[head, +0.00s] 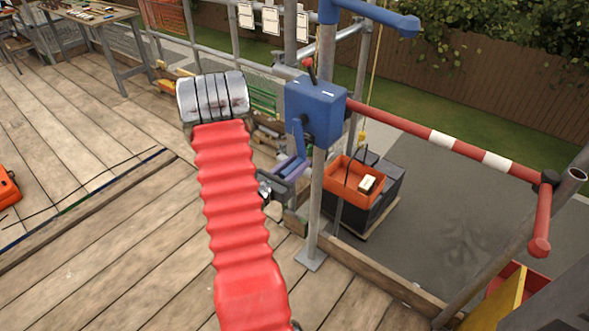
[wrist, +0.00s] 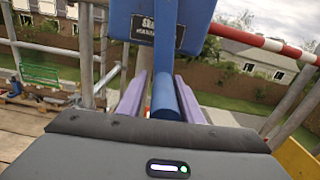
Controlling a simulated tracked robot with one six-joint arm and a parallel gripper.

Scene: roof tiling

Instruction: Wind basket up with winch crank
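The blue winch (head: 316,112) is fixed to an upright scaffold pole, and its housing also shows at the top of the wrist view (wrist: 157,22). Its blue crank arm (head: 298,138) hangs down from the housing. My gripper (head: 290,168) has purple fingers, which lie on both sides of the blue crank handle (wrist: 165,97) and look shut on it. The orange basket (head: 345,178) is down beyond the platform edge, beside dark boxes, with a pale item inside. A yellow hook (head: 362,137) on a rope is above it. What the basket rests on is partly hidden.
A red-and-white rail (head: 440,138) runs right from the winch pole. A timber edge board (head: 380,277) borders the plank deck (head: 110,240). A workbench (head: 95,18) stands at the back left. An orange thing (head: 8,188) lies at the left edge. The left deck is mostly clear.

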